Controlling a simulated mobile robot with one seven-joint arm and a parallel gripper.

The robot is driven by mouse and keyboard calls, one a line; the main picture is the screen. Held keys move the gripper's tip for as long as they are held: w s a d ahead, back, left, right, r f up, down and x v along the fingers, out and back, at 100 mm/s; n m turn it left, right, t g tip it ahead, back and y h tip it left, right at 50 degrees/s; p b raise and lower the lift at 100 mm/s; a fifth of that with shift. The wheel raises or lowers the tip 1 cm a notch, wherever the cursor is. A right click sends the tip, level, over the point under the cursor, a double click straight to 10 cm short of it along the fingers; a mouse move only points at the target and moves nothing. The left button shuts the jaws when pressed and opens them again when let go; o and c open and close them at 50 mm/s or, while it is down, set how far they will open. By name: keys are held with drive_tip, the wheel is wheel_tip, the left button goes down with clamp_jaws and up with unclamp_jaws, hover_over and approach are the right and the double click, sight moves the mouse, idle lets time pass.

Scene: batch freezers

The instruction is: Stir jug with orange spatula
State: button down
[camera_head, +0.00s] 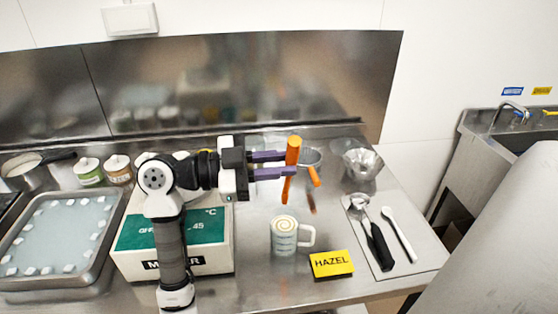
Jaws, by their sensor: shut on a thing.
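The orange spatula (293,152) is upright, slightly tilted, between the two purple fingers of my gripper (283,165), which is shut on it. Its thin lower part reaches down to above the jug (283,240). The jug is pale, with a handle on its right and a cream-and-yellow swirl at its top. It stands on the steel counter. The spatula's lower end appears above and behind the jug's rim in the picture, apart from it.
A yellow HAZEL sign (332,263) stands right of the jug. Metal bowls (363,164) are behind. A mat (421,250) with a scoop and white spatula lies right. A green-and-white box (218,262) is left, beyond it a metal tray (101,255). Another orange piece (313,176) is near the spatula.

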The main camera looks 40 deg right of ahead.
wheel_tip(320, 180, down, 9)
drive_tip(key=b, duration=0.2)
idle(0.8)
idle(0.4)
drive_tip(key=shift+p, duration=1)
idle(0.4)
